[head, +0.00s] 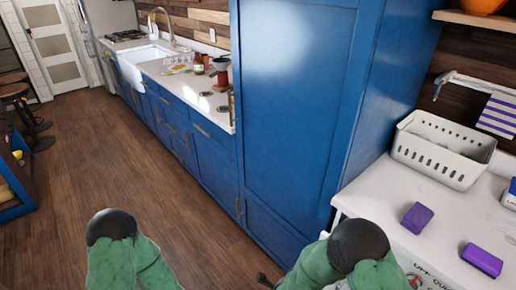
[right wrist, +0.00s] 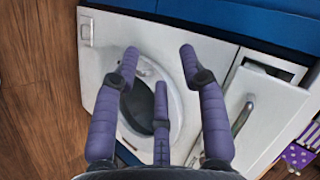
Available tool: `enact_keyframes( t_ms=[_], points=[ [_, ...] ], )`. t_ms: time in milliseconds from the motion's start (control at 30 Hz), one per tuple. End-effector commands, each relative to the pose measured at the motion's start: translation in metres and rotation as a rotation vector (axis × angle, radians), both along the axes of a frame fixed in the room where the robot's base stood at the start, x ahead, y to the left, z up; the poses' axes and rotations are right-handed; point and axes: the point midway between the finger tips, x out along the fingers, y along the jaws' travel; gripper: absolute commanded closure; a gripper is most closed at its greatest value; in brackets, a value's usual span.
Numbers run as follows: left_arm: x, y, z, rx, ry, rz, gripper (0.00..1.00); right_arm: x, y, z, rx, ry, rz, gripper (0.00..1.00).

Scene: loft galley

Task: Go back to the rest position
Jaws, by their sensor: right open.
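My right gripper (right wrist: 160,72) shows in the right wrist view with its purple fingers spread apart and nothing between them. It is in front of a white washing machine (right wrist: 98,75) with a round, dark-centred door. I cannot tell how far it is from the machine. In the head view, green links of both my arms show at the bottom edge, one at the left and one at the right. My left gripper is not in either view.
A tall blue cabinet (head: 295,110) stands in the middle. At the right, a white worktop (head: 375,190) bears a white basket (head: 440,150) and two purple blocks (head: 417,218). A long counter with a sink (head: 140,60) runs back.

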Motion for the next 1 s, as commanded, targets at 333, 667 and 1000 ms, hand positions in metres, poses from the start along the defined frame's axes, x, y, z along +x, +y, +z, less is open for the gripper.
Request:
enact_keyframes(
  t_ms=[333, 667, 1000],
  points=[
    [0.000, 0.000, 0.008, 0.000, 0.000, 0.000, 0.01, -0.065, 0.016, -0.089, -0.002, 0.506, 0.719, 0.57],
    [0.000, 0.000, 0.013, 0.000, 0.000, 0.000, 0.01, -0.156, 0.026, -0.112, 0.057, 0.690, 1.277, 0.57],
    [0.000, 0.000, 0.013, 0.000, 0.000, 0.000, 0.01, -0.166, 0.027, -0.112, 0.062, 0.699, 1.345, 0.57]
  ],
)
